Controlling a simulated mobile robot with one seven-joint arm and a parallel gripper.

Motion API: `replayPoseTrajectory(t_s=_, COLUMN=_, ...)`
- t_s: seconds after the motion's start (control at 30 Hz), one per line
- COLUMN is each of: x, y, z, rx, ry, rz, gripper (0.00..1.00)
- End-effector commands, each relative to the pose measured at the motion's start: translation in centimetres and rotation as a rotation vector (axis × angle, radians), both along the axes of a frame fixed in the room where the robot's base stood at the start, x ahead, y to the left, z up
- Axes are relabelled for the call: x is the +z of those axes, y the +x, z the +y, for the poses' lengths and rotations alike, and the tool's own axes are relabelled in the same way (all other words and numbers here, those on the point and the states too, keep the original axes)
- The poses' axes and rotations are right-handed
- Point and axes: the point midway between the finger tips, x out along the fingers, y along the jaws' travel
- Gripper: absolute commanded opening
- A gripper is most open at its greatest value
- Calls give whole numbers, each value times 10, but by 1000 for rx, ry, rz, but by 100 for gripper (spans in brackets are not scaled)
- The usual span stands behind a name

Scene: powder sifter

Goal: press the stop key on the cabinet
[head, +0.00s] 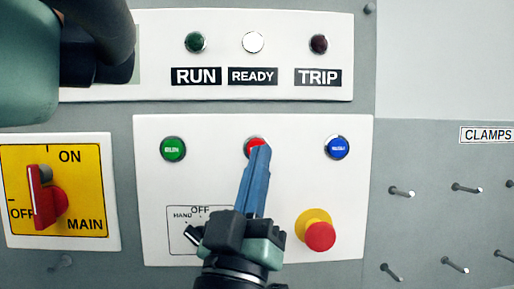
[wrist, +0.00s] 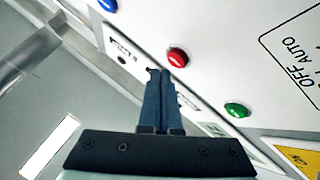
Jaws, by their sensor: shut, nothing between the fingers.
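The red key (head: 256,143), which I take for the stop key, sits on the cabinet's white panel (head: 205,130) between a green key (head: 173,149) and a blue key (head: 337,147). My gripper (head: 262,150) is shut and empty, its blue fingers pointing at the red key and hiding its lower part in the head view. In the wrist view the red key (wrist: 178,57) shows whole, just right of and above the fingertips (wrist: 158,73). I cannot tell whether the fingertips touch anything. The green key (wrist: 237,110) and blue key (wrist: 108,5) also show there.
A red mushroom knob on a yellow base (head: 319,233) stands out at lower right. A HAND/OFF selector (head: 192,234) is left of my gripper. A red MAIN switch (head: 46,197) is at left. RUN, READY and TRIP lamps (head: 253,42) are above; READY looks white. Pegs (head: 402,192) project at right.

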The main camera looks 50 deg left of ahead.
Motion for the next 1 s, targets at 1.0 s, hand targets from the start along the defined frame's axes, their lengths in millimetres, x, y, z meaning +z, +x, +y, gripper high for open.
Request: replayPoseTrajectory(t_s=1.0, x=0, y=-29, z=-34, rx=0, ry=0, rz=0, gripper=0)
